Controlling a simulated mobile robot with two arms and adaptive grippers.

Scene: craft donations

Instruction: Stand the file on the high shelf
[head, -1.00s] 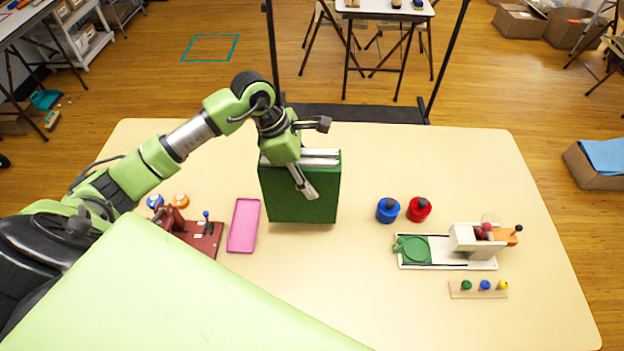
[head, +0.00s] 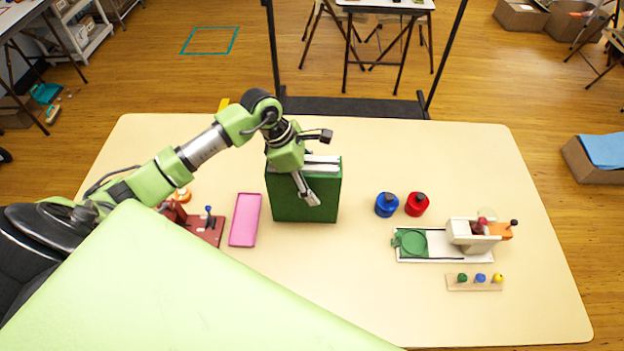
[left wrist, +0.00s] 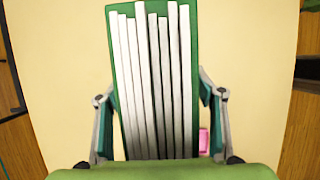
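The file (head: 303,195) is a dark green box file with white pages at its top, standing upright at the middle of the table. My left gripper (head: 305,190) comes down over its top, with one finger visible on the near face. In the left wrist view, the file (left wrist: 155,80) fills the space between the two fingertips, which meet its side edges, so the gripper looks shut on it. Whether the file's bottom touches the table is unclear. No high shelf is visible. My right gripper is out of view.
A pink tray (head: 245,220) lies left of the file. A blue jar (head: 386,206), a red jar (head: 417,205) and a white-and-green device (head: 445,245) are to the right. A black frame (head: 355,107) stands behind the table, its top cut off.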

